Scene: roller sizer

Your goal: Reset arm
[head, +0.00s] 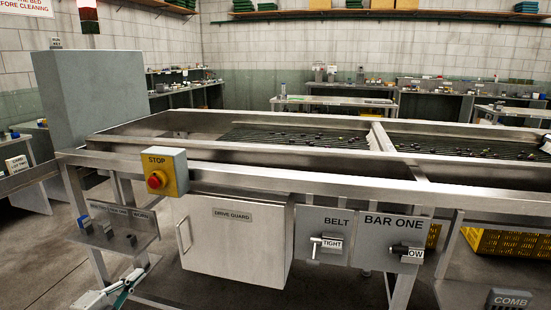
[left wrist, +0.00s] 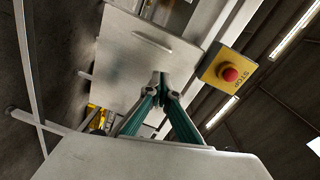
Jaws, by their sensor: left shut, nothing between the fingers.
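My left gripper (head: 135,274) shows at the bottom left of the head view, low in front of the machine. In the left wrist view its two green-sided fingers meet at the tips (left wrist: 160,78), shut with nothing between them. The drive guard door (left wrist: 148,50) is beyond the fingers, and the yellow stop box (left wrist: 228,70) with its red button is up and to the right. In the head view the stop box (head: 165,171) is on the machine's front rail, above and right of the gripper. My right gripper is not in view.
The roller sizer's steel frame (head: 300,180) spans the head view. A small labelled tray (head: 120,228) juts out at left. Floor (head: 40,250) shows left of it.

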